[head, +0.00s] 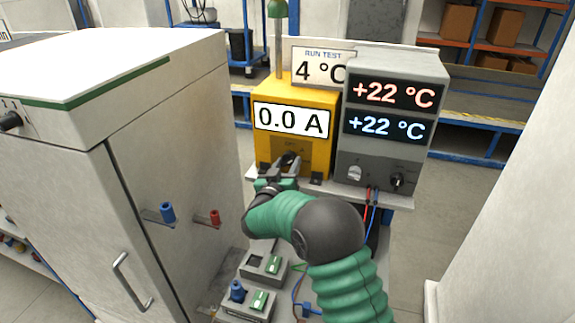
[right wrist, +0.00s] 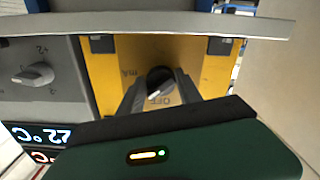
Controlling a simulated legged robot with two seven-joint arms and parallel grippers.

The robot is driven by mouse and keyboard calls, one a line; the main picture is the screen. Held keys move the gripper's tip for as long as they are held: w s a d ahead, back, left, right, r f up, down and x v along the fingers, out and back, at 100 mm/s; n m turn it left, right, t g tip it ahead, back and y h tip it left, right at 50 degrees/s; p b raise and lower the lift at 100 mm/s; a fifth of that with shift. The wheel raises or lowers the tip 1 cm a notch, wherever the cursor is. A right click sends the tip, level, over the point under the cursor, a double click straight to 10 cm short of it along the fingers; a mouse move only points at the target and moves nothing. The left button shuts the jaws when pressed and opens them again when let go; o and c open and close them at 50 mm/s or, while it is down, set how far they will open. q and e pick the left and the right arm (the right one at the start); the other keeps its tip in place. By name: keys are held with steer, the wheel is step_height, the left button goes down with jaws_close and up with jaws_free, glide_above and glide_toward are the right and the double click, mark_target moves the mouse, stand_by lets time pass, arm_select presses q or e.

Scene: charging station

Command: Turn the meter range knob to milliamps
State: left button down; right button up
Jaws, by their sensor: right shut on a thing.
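The yellow meter (head: 318,156) stands on a shelf, and its display reads "0.0 A". Its range knob (right wrist: 159,80) is black and round, on the meter's lower front panel. The right wrist view shows the meter upside down, with the labels "OFF" and "mA" beside the knob. The knob's exact pointer direction is hard to tell. My right gripper (right wrist: 158,92) is shut on the knob, one finger on each side. In the head view my right gripper (head: 284,166) reaches the meter's front and mostly hides the knob. My left gripper is not in view.
A grey unit (head: 385,148) with two "+22 °C" displays and its own knobs stands right of the meter. A white cabinet (head: 120,170) is close on the left. Small switch boxes (head: 263,266) lie below my right arm. Red and blue wires hang below the grey unit.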

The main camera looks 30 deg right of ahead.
steer(key=shift+a, duration=0.1)
stand_by(0.6)
steer(key=m+b, duration=0.4)
steer(key=shift+w+f+m, duration=0.1)
steer(key=shift+f+m, duration=0.15)
steer(key=shift+m, duration=0.15)
steer(key=m+b, duration=0.3)
steer(key=shift+r+m+b, duration=0.1)
steer(key=shift+m+b, duration=0.7)
steer(key=shift+m, duration=0.3)
steer(key=o, duration=1.3)
steer(key=shift+r, duration=0.1)
steer(key=shift+o, duration=0.3)
steer(key=shift+a+r, duration=0.1)
